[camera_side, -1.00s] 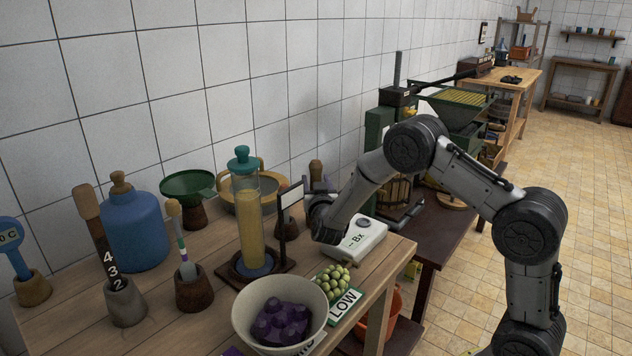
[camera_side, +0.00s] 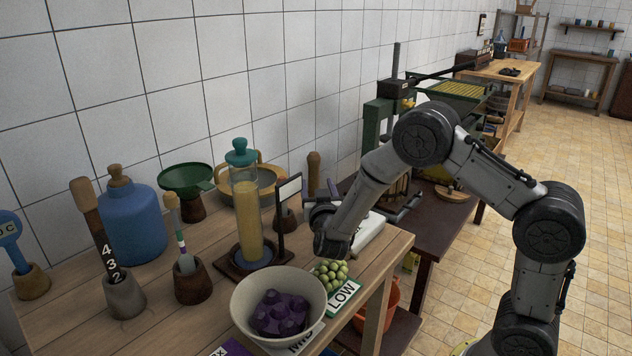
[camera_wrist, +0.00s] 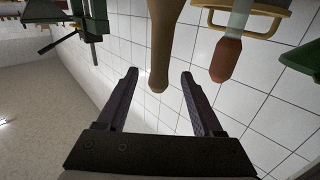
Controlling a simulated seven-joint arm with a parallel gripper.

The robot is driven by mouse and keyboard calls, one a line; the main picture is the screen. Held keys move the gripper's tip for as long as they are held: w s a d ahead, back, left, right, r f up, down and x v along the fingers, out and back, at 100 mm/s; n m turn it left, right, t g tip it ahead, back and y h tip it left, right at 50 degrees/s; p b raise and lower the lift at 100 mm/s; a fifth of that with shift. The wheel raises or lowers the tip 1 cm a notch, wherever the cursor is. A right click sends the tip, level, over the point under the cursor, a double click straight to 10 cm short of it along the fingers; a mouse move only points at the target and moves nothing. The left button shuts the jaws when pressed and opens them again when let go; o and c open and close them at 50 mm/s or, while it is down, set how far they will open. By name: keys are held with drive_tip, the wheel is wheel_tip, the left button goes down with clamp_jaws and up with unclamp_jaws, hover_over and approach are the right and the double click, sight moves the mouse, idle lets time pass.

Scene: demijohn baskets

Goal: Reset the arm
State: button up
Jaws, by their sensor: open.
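My gripper (camera_side: 322,190) is over the right part of the wooden bench, at the end of my bent arm. Its two dark fingers point away toward the tiled wall. In the wrist view my gripper (camera_wrist: 159,73) is open, with its fingers spread wide apart. A wooden handle (camera_wrist: 160,50) shows in line with the gap between them; I cannot tell how far beyond the fingertips it is. Nothing is held. My wrist partly hides the white meter box (camera_side: 371,232) on the bench.
The yellow-filled cylinder (camera_side: 246,212) and a small sign (camera_side: 289,190) stand just left of my gripper. The bowl (camera_side: 243,300) of purple fruit and green grapes (camera_side: 330,273) are in front. A green press (camera_side: 378,120) stands behind my arm. Open floor (camera_side: 590,180) lies right.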

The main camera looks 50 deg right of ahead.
drive_tip(key=s+d+r+m+y, duration=0.1)
drive_tip(key=s+d+r+y, duration=0.15)
drive_tip(key=r, duration=0.65)
drive_tip(key=s+a+r+n+y, duration=0.1)
drive_tip(key=s+a+n+y, duration=0.1)
drive_tip(key=s+a+y, duration=0.3)
drive_tip(key=s+a+r+n+y, duration=0.1)
drive_tip(key=a+n+y, duration=0.2)
drive_tip(key=a, duration=0.4)
drive_tip(key=s+a+f+n+g, duration=0.1)
drive_tip(key=s+g, duration=0.1)
drive_tip(key=s, duration=0.6)
drive_tip(key=s+a+f+n+g+y, duration=0.1)
drive_tip(key=s+n+g, duration=0.1)
drive_tip(key=s, duration=0.6)
drive_tip(key=s+a+f+n+g+y, duration=0.1)
drive_tip(key=s+f+n+g, duration=0.1)
drive_tip(key=s, duration=0.7)
drive_tip(key=shift+a+g, duration=0.35)
drive_tip(key=shift+g, duration=0.25)
drive_tip(key=shift+s, duration=0.1)
